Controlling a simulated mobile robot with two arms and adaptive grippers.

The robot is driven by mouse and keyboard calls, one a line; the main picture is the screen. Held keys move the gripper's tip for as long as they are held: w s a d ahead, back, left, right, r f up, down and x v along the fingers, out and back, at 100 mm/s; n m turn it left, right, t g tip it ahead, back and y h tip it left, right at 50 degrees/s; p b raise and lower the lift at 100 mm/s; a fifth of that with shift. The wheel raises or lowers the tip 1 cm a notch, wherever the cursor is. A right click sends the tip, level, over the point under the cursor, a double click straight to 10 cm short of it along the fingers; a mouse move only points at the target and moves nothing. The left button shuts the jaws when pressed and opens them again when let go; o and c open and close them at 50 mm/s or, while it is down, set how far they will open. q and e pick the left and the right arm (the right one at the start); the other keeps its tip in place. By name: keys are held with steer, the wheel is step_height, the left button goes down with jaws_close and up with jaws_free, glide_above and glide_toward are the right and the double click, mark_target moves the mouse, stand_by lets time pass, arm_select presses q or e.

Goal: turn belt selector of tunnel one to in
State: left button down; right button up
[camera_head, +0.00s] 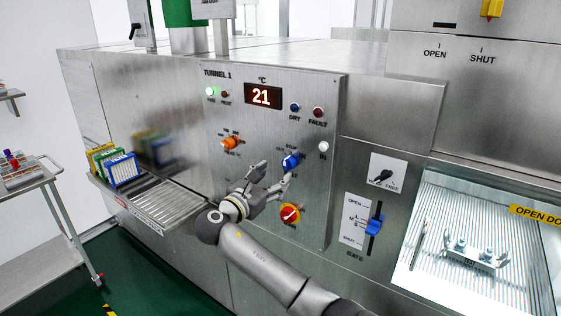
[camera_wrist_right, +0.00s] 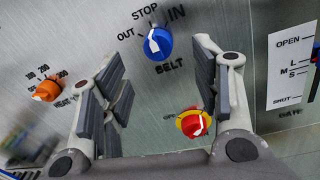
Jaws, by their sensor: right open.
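The blue belt selector knob (camera_head: 290,161) sits on the Tunnel 1 panel (camera_head: 325,105), right of the orange heat knob. In the right wrist view the knob (camera_wrist_right: 158,43) shows OUT, STOP and IN labels around it, with BELT below. Its white pointer points up toward STOP. My right gripper (camera_head: 276,174) is open and empty, just below and left of the knob in the head view. In the wrist view its fingers (camera_wrist_right: 160,88) are spread apart below the knob, not touching it. My left gripper is not in view.
A red and yellow switch (camera_head: 289,214) sits below the knob, near my right gripper. The orange heat knob (camera_head: 231,142) is to the left. A blue gate lever (camera_head: 374,220) is to the right. A roller shelf (camera_head: 165,204) with colored racks juts out at left.

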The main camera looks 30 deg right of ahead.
mark_target(285, 165)
steer(key=p+x, duration=0.1)
steer(key=x, duration=0.5)
steer(key=shift+w+p, duration=0.3)
steer(key=shift+p, duration=0.1)
steer(key=shift+w+d, duration=0.2)
steer(key=shift+d, duration=0.4)
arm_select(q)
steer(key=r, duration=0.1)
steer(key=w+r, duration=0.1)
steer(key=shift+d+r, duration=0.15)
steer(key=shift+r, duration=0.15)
arm_select(e)
steer(key=shift+f, duration=0.1)
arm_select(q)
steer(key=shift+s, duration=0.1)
arm_select(e)
steer(key=shift+c, duration=0.5)
steer(key=c, duration=0.9)
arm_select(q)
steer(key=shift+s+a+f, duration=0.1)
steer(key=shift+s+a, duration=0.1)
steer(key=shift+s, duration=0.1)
arm_select(e)
steer(key=shift+c, duration=0.2)
